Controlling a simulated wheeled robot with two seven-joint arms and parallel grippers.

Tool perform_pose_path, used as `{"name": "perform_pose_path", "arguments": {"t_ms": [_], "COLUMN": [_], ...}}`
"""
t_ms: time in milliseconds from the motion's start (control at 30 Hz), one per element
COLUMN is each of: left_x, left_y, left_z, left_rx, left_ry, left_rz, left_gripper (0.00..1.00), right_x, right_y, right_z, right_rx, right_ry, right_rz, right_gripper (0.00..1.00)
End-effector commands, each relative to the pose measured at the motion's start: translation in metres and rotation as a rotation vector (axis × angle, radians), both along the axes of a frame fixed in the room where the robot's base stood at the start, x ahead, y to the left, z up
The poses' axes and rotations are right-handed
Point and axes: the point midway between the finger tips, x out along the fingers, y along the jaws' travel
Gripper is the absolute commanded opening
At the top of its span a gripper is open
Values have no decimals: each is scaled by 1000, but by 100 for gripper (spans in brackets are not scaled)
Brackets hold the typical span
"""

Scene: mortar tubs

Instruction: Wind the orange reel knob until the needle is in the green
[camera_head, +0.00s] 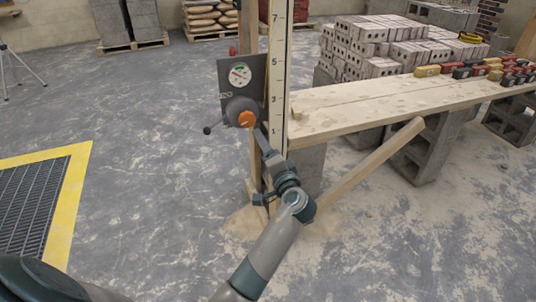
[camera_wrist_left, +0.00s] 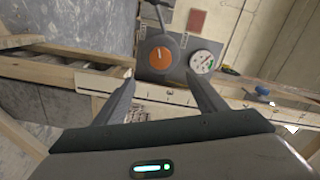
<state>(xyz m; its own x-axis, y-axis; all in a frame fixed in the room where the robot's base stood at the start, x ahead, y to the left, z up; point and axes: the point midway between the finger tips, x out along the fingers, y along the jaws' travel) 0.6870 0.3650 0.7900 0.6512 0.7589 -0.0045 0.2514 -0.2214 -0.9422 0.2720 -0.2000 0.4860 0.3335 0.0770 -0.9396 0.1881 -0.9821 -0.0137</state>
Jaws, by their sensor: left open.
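The orange reel knob (camera_head: 246,119) sits on a grey round reel on a dark panel (camera_head: 257,72) fixed to a wooden post. A round white gauge (camera_head: 240,74) with a green patch is above it; its needle is too small to read surely. My left gripper (camera_head: 261,136) is just in front of and below the knob. In the left wrist view my open left gripper (camera_wrist_left: 160,77) points at the orange knob (camera_wrist_left: 161,57), which shows beyond and between the fingertips, not gripped. The gauge (camera_wrist_left: 202,62) is right of the knob there. My right gripper is out of view.
A black-tipped crank handle (camera_head: 207,130) sticks out left of the reel. A tall numbered scale board (camera_head: 277,70) stands just right of the panel. A plank bench (camera_head: 350,100) on blocks extends right, with a slanted brace (camera_head: 375,158) below.

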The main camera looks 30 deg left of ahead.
Motion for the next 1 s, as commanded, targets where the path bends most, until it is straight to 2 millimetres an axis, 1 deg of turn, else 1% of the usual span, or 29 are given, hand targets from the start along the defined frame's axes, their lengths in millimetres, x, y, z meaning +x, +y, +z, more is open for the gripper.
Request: {"name": "perform_pose_path", "arguments": {"t_ms": [33, 100, 300, 1000], "left_x": [-5, -10, -19, -19], "left_y": [-7, -13, -22, -23], "left_z": [-1, -1, 0, 0], "left_rx": [-2, 0, 0, 1], "left_ry": [0, 1, 0, 1], "left_rz": [-2, -1, 0, 0], "left_gripper": [65, 65, 65, 65], "right_x": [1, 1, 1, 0], "right_y": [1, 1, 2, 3], "right_z": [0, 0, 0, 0], "right_rx": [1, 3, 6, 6], "right_ry": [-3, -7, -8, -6], "right_rz": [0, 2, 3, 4], "right_gripper": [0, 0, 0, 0]}}
